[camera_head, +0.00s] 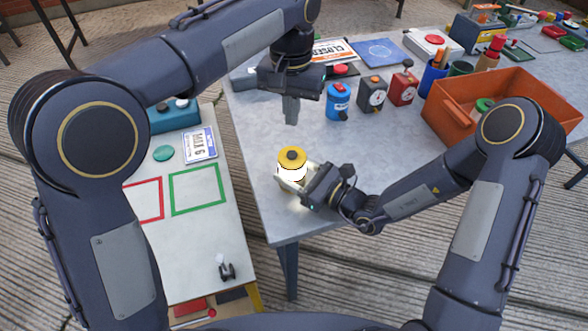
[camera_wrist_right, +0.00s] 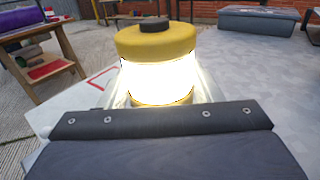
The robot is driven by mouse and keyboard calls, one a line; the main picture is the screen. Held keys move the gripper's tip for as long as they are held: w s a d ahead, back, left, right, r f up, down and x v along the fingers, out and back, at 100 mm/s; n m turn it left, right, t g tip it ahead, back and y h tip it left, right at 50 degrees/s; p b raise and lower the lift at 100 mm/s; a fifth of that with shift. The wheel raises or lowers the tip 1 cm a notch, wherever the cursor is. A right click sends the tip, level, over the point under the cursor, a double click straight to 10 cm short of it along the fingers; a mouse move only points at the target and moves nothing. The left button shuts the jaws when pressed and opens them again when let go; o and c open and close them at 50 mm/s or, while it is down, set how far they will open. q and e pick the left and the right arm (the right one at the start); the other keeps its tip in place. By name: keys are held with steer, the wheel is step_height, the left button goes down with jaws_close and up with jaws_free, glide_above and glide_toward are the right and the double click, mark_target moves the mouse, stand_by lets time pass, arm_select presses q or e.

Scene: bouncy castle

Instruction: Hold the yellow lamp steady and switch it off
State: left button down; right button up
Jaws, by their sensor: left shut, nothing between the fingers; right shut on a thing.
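The yellow lamp (camera_head: 291,157) stands upright near the left edge of the grey table. It has a yellow cap with a dark button on top, and its body glows white. It also shows in the right wrist view (camera_wrist_right: 157,45), lit brightly. My right gripper (camera_head: 298,180) is shut on the lamp low down, coming from the right; the glow hides the exact finger contact. My left gripper (camera_head: 291,112) is shut and empty, pointing down above the table, higher than the lamp and apart from its button.
A blue canister (camera_head: 338,102), a dark grey box with a dial (camera_head: 371,94) and a red one (camera_head: 403,89) stand behind the lamp. An orange crate (camera_head: 462,128) is at right. A lower white table (camera_head: 205,245) with red and green outlines is at left.

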mark_target(288, 159)
stand_by(0.3)
arm_select(q)
steer(key=shift+s+a+f+n+t+h, duration=0.15)
steer(key=shift+f+n+t+h, duration=0.95)
steer(key=shift+n, duration=2.85)
steer(key=shift+s+a+f+n+t+h, duration=0.15)
steer(key=shift+f+n+t+h, duration=0.95)
steer(key=shift+n, duration=2.8)
steer(key=shift+s+a+f+n+t+h, duration=0.15)
steer(key=shift+f+n+t+h, duration=0.35)
steer(key=shift+f+n+t, duration=2.35)
steer(key=r+n+g, duration=0.1)
steer(key=n+g, duration=0.1)
steer(key=shift+r+g, duration=0.35)
